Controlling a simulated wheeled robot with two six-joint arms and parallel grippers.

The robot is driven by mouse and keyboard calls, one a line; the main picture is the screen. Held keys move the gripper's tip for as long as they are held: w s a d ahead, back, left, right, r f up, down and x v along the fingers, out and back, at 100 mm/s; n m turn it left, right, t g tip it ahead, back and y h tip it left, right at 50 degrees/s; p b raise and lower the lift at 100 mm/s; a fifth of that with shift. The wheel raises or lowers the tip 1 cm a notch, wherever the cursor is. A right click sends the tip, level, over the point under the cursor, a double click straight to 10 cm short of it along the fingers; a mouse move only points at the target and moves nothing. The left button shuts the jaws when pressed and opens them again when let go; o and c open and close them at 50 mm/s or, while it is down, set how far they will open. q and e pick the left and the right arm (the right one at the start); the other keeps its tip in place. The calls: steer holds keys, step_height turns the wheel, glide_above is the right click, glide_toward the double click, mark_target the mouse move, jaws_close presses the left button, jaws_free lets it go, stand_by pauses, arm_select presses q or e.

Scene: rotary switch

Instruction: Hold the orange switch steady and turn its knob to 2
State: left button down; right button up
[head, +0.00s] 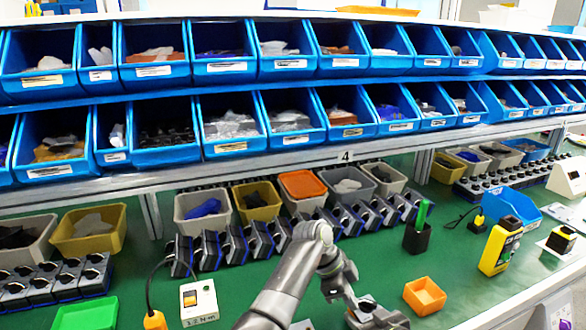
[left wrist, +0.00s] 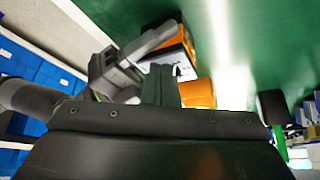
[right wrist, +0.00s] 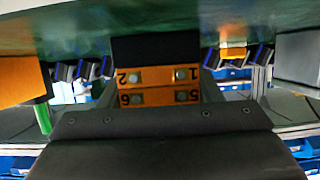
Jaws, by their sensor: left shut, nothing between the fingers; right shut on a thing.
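The orange switch (right wrist: 158,97) shows in the right wrist view, with the digits 1, 2, 5 and 6 on its orange side. My right gripper (right wrist: 155,50) is shut on it. In the left wrist view the switch (left wrist: 178,42) appears as an orange body with a pale face, beside grey gripper parts. My left gripper (left wrist: 162,76) is shut and empty, its fingertips close in front of that face; I cannot tell whether they touch. The knob is not clearly visible. In the head view my arm covers the spot, and the switch cannot be made out.
An orange bin (head: 425,296) stands just right of the work spot, with a black holder (head: 417,238) behind it. A yellow device (head: 500,246) stands farther right. A white box (head: 199,301) and green tray (head: 86,314) are at left. Bins and dark blocks line the back.

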arm_select(q)
steer(key=shift+d, duration=0.25)
steer(key=shift+w, duration=0.2)
stand_by(0.5)
steer(key=shift+w, duration=0.7)
steer(key=shift+w+d, duration=0.15)
steer(key=shift+w, duration=0.1)
steer(key=shift+w, duration=0.1)
stand_by(0.3)
